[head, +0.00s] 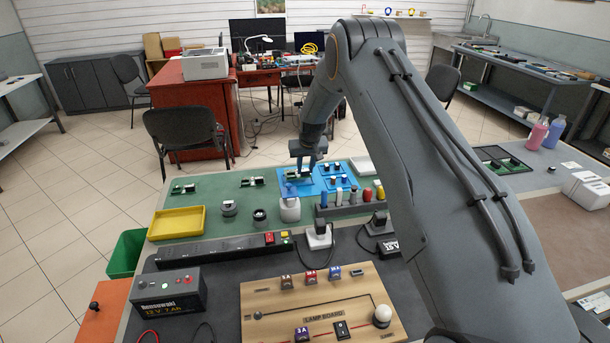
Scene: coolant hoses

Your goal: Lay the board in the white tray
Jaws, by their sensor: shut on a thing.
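My gripper (304,168) points down over the blue mat (318,190) on the far side of the bench. It is shut on a small green board (291,175), which is at or just above the mat; I cannot tell if it touches. Two similar green boards lie to the left on the green mat, one near (252,182) and one farther left (184,189). A white shape (359,167), possibly the white tray, shows right of the blue mat, partly hidden by my arm.
A yellow tray (177,223) lies at left. A white container (290,210) stands just in front of the blue mat, beside a row of coloured cylinders (352,196). A black power strip (224,250) and wooden lamp board (322,305) are nearer. The green mat is partly clear at left.

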